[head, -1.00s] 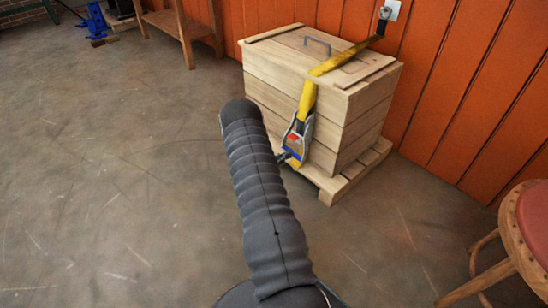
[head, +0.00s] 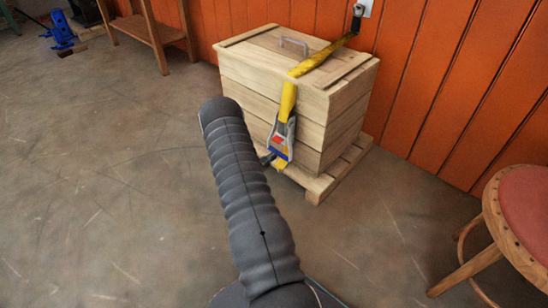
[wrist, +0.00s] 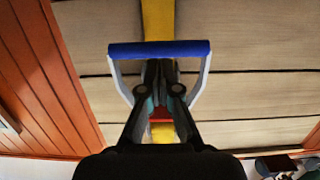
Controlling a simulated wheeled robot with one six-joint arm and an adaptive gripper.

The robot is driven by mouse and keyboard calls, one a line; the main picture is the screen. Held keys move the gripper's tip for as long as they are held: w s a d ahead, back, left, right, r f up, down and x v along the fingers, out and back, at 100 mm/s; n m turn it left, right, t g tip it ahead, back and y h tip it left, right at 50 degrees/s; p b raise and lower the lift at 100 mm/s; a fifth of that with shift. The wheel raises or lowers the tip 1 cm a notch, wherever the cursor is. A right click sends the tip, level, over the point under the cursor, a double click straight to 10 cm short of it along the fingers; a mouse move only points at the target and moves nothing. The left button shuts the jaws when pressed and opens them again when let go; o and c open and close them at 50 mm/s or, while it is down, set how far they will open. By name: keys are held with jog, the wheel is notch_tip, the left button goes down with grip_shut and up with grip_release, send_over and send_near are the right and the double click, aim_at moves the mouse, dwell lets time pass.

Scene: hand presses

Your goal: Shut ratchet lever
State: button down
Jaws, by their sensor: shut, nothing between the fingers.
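The ratchet lever (head: 283,137) is a grey metal frame with a blue bar handle (wrist: 158,48), on a yellow strap (head: 288,100) down the front of a wooden crate (head: 253,80). In the head view its blue end points down. In the wrist view my gripper (wrist: 160,70) is shut and empty. Its fingertips lie between the two side arms of the lever, close to the blue bar; I cannot tell whether they touch. A red patch (wrist: 161,113) shows behind the fingers. In the head view my arm hides most of the gripper.
The crate stands on a wooden pallet (head: 318,184) against an orange plank wall (head: 440,100). A stool with a red seat (head: 527,212) stands at the right. A wooden bench (head: 150,30) and a blue tool (head: 62,30) are at the back left. The left floor is clear.

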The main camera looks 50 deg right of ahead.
jog(key=a, duration=1.1)
jog(key=shift+a+f+p, duration=0.3)
jog(key=shift+f, duration=0.1)
jog(key=shift+s, duration=0.1)
